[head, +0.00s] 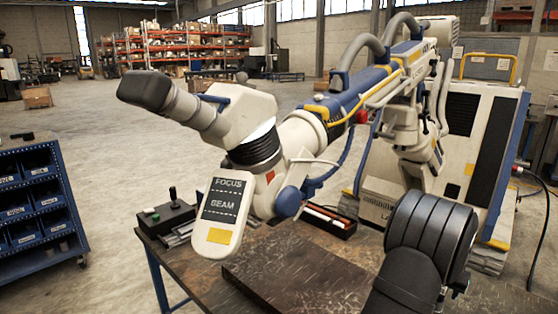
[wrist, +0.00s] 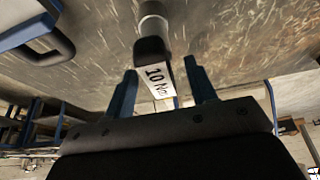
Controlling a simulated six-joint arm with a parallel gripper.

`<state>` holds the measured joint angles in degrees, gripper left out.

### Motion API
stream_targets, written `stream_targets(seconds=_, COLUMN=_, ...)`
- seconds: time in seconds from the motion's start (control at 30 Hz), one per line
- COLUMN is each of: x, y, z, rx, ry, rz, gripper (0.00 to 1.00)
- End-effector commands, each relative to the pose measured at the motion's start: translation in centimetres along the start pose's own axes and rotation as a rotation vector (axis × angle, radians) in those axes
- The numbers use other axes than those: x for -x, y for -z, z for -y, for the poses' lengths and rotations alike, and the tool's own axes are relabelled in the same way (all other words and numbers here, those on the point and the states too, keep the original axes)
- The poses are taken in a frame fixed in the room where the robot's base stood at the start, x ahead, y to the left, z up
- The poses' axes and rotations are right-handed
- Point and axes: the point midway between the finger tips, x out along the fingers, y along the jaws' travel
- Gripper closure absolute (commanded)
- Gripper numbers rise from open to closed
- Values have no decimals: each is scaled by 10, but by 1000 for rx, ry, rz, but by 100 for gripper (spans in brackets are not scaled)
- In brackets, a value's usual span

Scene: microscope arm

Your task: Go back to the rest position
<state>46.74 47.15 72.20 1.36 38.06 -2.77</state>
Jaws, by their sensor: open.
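In the wrist view, my gripper (wrist: 160,70) has its two blue fingers spread apart. A dark piece with a white, black-lettered label (wrist: 159,88) and a grey rounded upper end shows in the gap between them. A gap shows on each side of it, and I cannot tell its depth relative to the fingertips. In the head view, the white microscope arm (head: 300,135) reaches left over the workbench and carries a dark eyepiece (head: 147,91) and a hanging panel marked FOCUS and BEAM (head: 223,214). I cannot make out my gripper in the head view.
The workbench (head: 215,275) bears a dark plate (head: 300,265), a control box with a joystick (head: 170,212) and an open tray (head: 325,222). A blue bin rack (head: 38,205) stands at left and a large white cabinet (head: 480,130) at right. The floor behind is largely clear.

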Motion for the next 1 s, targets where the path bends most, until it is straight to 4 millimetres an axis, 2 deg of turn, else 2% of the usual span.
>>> stream_targets(seconds=0.2, x=41, y=17, z=0, rx=0, ry=0, rz=-4, gripper=49)
stream_targets(seconds=0.87, x=126, y=-13, z=-99, rx=-4, ry=-1, rz=-1, gripper=49)
stream_targets(seconds=1.0, x=142, y=-29, z=-115, rx=-13, ry=-6, rz=0, gripper=49)
